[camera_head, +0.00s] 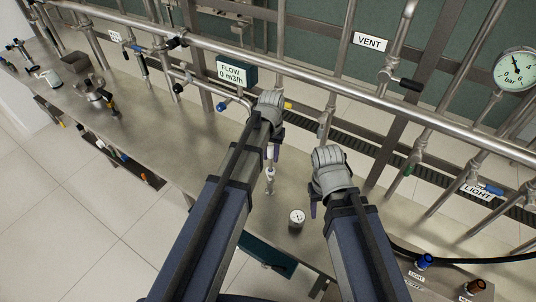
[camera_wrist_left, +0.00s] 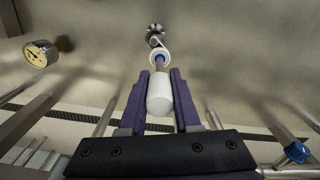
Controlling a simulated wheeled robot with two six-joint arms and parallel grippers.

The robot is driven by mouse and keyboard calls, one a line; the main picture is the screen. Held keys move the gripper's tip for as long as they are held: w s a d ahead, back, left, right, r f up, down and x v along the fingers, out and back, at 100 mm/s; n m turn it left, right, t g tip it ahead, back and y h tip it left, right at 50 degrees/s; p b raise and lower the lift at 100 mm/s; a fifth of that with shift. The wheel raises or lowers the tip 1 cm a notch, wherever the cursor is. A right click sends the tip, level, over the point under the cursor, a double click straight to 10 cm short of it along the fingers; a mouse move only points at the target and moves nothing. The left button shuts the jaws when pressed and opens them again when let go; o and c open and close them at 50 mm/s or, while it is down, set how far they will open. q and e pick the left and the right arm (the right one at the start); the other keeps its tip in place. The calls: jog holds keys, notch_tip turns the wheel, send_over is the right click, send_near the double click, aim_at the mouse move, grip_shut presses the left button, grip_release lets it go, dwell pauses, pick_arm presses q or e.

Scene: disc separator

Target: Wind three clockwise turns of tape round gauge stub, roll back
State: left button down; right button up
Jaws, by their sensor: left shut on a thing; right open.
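My left gripper (camera_head: 270,153) is shut on a white rounded piece, which looks like the tape roll (camera_wrist_left: 159,95), between its purple fingers in the left wrist view. Just beyond it is a white ring with a blue middle (camera_wrist_left: 160,57), in line with a slim metal stub (camera_wrist_left: 155,41) rising from the bench. The stub also shows below the left gripper in the head view (camera_head: 270,185). I cannot tell whether roll and stub touch, or whether tape is on the stub. My right gripper (camera_head: 314,208) is open and appears empty, to the right of the stub.
A round gauge (camera_head: 297,216) is on the steel bench (camera_head: 190,135), right of the stub; it also shows in the left wrist view (camera_wrist_left: 40,53). Pipes and valves stand behind, with a FLOW display (camera_head: 232,72). The bench around the stub is mostly clear.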

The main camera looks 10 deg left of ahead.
pick_arm(q)
jog(key=shift+d, duration=0.55)
jog(key=shift+s+d, duration=0.4)
jog(key=shift+d, duration=0.4)
jog(key=shift+s, duration=0.1)
jog(key=shift+s+d, duration=0.4)
jog(key=shift+s, duration=0.4)
